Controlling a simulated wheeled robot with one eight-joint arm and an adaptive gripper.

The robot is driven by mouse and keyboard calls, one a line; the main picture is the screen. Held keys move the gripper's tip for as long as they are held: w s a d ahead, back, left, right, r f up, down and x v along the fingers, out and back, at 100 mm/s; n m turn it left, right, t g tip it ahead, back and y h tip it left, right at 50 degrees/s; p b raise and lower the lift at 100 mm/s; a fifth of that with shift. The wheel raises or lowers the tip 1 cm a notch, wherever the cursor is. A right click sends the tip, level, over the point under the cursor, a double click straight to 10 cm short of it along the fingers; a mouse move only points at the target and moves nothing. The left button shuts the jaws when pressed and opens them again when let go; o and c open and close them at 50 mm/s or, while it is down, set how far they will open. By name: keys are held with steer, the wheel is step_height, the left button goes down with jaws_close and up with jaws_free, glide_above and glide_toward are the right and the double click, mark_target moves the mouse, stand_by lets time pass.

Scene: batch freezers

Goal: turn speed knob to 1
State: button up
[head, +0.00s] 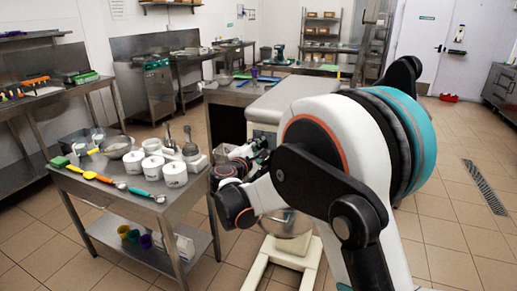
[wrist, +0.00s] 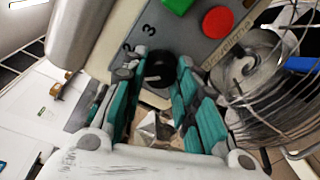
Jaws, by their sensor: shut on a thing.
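The black speed knob (wrist: 159,68) sits on the grey panel of the mixer, with the printed numbers 2 and 3 (wrist: 148,29) beside it in the wrist view. My gripper (wrist: 162,66) has its teal-padded fingers on either side of the knob and is shut on it. The knob's pointer and the number 1 cannot be made out. In the head view, the mixer (head: 300,92) stands behind my arm, and my gripper (head: 247,158) is at its side, where the arm and shadow hide the knob.
A green button (wrist: 177,5) and a red button (wrist: 217,22) are above the knob. A wire guard (wrist: 275,90) is close on the right. A steel cart (head: 130,192) with white tubs and scoops stands at left.

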steer(key=shift+n, duration=0.5)
steer(key=o, duration=1.1)
steer(key=shift+s+a, duration=0.1)
steer(key=v, duration=1.1)
steer(key=shift+s+a, duration=0.1)
steer(key=shift+s, duration=0.25)
